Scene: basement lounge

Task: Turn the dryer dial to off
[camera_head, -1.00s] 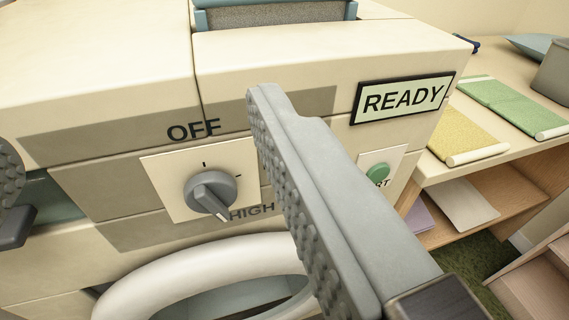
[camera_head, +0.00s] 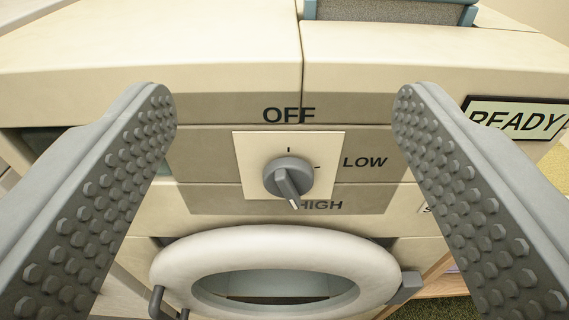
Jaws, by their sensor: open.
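The dryer dial (camera_head: 287,177) is a round grey knob on a cream square plate on the dryer's front (camera_head: 200,75). Its pointer is turned down and slightly right, toward the word HIGH. OFF is printed above the dial and LOW to its right. My gripper (camera_head: 285,100) is wide open, with one studded grey finger on each side of the dial in the picture. Neither finger appears to touch the dial, and nothing is between them in their grip.
A round white door ring (camera_head: 375,265) lies below the dial, with a dark grey handle (camera_head: 160,302) at its lower left. A READY sign (camera_head: 515,118) is at the right, partly behind my right finger. A grey-blue box (camera_head: 390,12) sits on top.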

